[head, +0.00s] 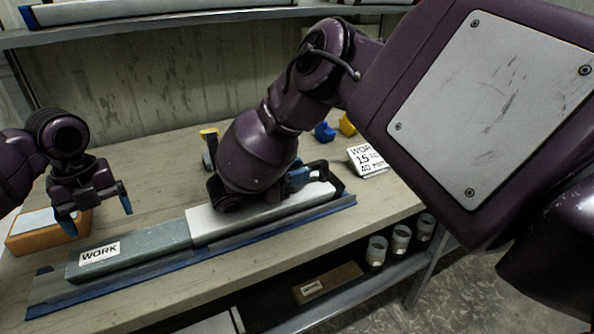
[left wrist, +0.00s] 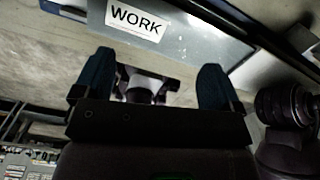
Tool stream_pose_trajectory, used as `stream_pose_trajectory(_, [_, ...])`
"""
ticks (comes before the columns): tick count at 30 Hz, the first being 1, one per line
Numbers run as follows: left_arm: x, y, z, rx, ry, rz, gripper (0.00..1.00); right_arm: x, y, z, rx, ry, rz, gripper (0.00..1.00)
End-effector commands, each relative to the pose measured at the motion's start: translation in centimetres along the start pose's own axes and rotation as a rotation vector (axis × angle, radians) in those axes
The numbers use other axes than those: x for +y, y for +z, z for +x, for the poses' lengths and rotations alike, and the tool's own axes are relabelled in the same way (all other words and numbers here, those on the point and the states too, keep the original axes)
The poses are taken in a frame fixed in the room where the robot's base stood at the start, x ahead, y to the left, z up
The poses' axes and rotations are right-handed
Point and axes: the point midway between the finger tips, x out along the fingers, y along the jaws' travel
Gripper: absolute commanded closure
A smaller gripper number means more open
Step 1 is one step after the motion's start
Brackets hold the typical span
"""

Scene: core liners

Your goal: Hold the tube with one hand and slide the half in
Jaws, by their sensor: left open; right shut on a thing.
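A long grey-green piece with a WORK label (head: 150,247), which looks like the tube, lies on the bench in a blue-edged rail (head: 75,290). It also shows beyond the fingers in the left wrist view (left wrist: 195,38). A white piece (head: 225,222), which looks like the half, lies in line with it, its left end at the grey piece's right end; whether they overlap is unclear. My left gripper (head: 98,216) is open and empty, behind and above the labelled end. My right gripper (head: 297,180) is shut on the white piece, partly hidden by its own wrist.
An orange box (head: 35,238) stands at the bench's left, close to my left gripper. A white sign (head: 366,160), a blue item (head: 324,131) and a yellow item (head: 347,125) stand at the back right. Several cans (head: 400,240) stand on the lower shelf. A shelf (head: 150,30) runs above.

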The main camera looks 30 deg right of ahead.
Motion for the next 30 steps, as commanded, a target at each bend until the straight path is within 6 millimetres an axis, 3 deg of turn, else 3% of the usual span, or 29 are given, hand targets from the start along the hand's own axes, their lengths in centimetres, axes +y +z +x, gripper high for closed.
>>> stream_pose_trajectory(3, [2.1,0.5,-0.1,-0.001,0.002,-0.183,0.00,0.0,-0.1,0.0,0.002,0.000,0.002,1.00])
stream_pose_trajectory(12, [4.4,0.8,-0.6,-0.003,-0.003,-0.646,0.00,0.0,-0.1,0.0,0.001,0.000,0.002,1.00])
stream_pose_trajectory(21, [4.8,0.7,-1.0,0.000,-0.010,-1.066,0.00,0.0,-0.1,0.1,0.001,-0.001,0.001,1.00])
stream_pose_trajectory(30, [4.8,0.6,-1.1,0.003,-0.010,-1.318,0.00,0.0,-0.1,0.1,0.000,-0.001,0.001,1.00])
